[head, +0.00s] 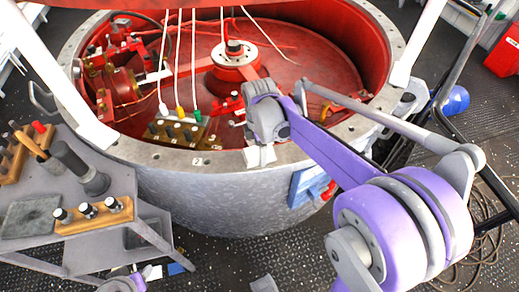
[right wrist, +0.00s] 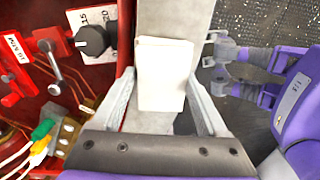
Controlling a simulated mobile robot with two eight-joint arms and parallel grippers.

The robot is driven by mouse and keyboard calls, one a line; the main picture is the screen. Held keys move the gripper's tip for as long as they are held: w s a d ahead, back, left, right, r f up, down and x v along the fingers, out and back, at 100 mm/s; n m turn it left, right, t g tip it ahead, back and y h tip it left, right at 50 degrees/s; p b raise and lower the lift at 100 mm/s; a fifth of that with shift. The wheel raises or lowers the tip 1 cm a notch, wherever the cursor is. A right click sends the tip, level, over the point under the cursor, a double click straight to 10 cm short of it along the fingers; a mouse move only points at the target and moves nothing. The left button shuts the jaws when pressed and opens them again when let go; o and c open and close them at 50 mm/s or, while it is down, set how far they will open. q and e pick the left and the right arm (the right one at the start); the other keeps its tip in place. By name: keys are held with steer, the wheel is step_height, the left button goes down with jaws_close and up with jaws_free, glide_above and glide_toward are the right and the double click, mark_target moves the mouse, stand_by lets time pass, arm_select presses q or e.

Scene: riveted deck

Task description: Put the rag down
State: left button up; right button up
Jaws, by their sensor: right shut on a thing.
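The white rag (right wrist: 162,72) sits between the two grey fingers of my right gripper (right wrist: 164,105) in the right wrist view. In the head view the gripper (head: 260,144) points down at the near rim of the big round vessel, and a white bit of the rag (head: 259,157) shows beneath it. The rag is over the flat grey rim (head: 222,158); I cannot tell whether it rests on it. Purple and grey parts at the right of the right wrist view look like my left arm; its jaw state is unclear.
The vessel's red inside (head: 315,75) holds valves, cables and a connector block (head: 178,130). A grey cart (head: 110,220) at left carries a wooden block with black knobs (head: 92,214) and tools. A blue box (head: 305,187) is on the vessel's outer wall. Hoses lie on the deck at right.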

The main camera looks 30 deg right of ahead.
steer(key=shift+f, duration=0.2)
steer(key=o, duration=1.2)
steer(key=shift+r, duration=0.1)
steer(key=shift+r, duration=0.3)
step_height(320, 180, up, 11)
steer(key=p, duration=0.1)
steer(key=s+a+f+m+t, duration=0.1)
steer(key=s+a+f+m, duration=0.1)
steer(key=s+m, duration=0.3)
steer(key=s+a+f+m+t, duration=0.2)
steer(key=s+f+m, duration=0.3)
steer(key=s, duration=0.1)
steer(key=s+a+f+m+t, duration=0.2)
steer(key=s+a+f+m, duration=0.1)
steer(key=s+f+m, duration=0.1)
steer(key=shift+s+f+m, duration=0.2)
steer(key=shift+s+m, duration=0.4)
steer(key=shift+s, duration=0.2)
